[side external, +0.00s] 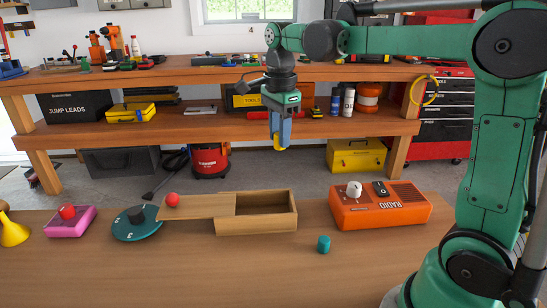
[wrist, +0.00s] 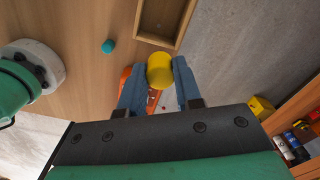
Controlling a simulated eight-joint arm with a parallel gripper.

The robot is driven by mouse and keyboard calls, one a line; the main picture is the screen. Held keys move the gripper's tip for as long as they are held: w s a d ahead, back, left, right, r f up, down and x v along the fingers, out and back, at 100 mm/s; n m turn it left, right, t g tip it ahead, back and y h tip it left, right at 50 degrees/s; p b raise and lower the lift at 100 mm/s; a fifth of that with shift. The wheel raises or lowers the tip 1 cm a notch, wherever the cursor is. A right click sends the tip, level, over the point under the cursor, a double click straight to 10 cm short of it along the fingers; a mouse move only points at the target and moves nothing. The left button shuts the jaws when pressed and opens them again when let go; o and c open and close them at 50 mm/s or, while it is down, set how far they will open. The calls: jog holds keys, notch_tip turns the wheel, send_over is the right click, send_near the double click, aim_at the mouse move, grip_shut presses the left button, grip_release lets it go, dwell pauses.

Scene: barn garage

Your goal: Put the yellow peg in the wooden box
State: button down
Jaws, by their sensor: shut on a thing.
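The yellow peg (wrist: 160,70) is a short cylinder held between the blue fingers of my gripper (wrist: 155,88) in the wrist view. In the side external view the peg (side external: 280,142) shows at the tips of my gripper (side external: 280,132), which hangs in the air above and behind the wooden box. The wooden box (side external: 258,226) sits on the near table. Its right part is open and looks empty; a sliding lid (side external: 205,204) with a red knob (side external: 172,200) extends to the left. The box's open part (wrist: 137,35) shows at the top of the wrist view, apart from the peg.
A teal cylinder (side external: 324,244) stands in front of the box. An orange radio (side external: 385,214) with a white knob is at the right. A teal disc (side external: 136,232) and a pink block with a red button (side external: 70,222) are at the left. The front of the table (side external: 200,275) is clear.

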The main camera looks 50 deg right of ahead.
notch_tip(320, 180, down, 17)
jog(key=shift+f, duration=0.1)
dwell(0.3)
jog(key=c, duration=0.9)
grip_release()
jog(key=shift+f, duration=0.1)
